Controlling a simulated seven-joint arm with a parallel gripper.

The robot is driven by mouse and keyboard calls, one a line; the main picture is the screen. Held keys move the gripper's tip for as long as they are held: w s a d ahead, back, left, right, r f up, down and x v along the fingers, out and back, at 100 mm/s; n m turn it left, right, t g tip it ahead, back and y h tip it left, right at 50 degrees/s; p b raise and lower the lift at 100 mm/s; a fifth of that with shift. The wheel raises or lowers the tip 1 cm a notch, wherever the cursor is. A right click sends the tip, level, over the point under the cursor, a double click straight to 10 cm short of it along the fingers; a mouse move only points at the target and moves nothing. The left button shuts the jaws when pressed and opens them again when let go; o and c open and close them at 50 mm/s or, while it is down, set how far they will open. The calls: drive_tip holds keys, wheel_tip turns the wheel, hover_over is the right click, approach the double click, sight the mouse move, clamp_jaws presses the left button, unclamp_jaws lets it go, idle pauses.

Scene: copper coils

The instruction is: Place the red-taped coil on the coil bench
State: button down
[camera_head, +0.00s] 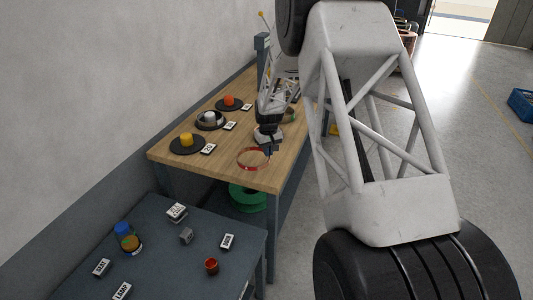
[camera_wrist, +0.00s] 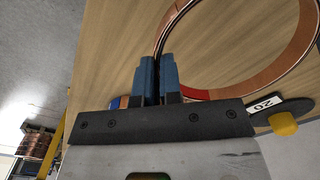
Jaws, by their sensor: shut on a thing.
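The red-taped coil (camera_head: 253,168) is a thin copper ring with red tape, over the near end of the wooden coil bench (camera_head: 225,172). In the wrist view the coil (camera_wrist: 268,78) fills the upper right, with a red band on its lower arc. My gripper (camera_head: 273,148) is shut on the coil's edge; its blue fingertips (camera_wrist: 158,75) pinch the ring in the wrist view. The ring looks roughly flat to the bench top (camera_wrist: 115,55). I cannot tell whether it touches the wood. Part of its edge is hidden between the fingers.
Dark discs with yellow (camera_head: 187,139), white (camera_head: 209,117) and red (camera_head: 229,100) posts stand along the bench's wall side, with number cards beside them. A green coil (camera_head: 248,197) lies below. A grey-blue table (camera_head: 185,270) in front holds several small items.

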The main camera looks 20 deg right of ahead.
sight(266, 158)
drive_tip(key=shift+w+d+f, duration=0.1)
drive_tip(key=shift+w+d, duration=0.15)
drive_tip(key=shift+w, duration=0.7)
drive_tip(key=shift+w+d+f, duration=0.1)
drive_tip(key=shift+w+d, duration=0.15)
drive_tip(key=shift+w, duration=0.65)
drive_tip(key=shift+f, duration=1.7)
drive_tip(key=shift+f, duration=0.1)
drive_tip(key=c, duration=1.3)
unclamp_jaws()
wheel_tip(266, 158, up, 12)
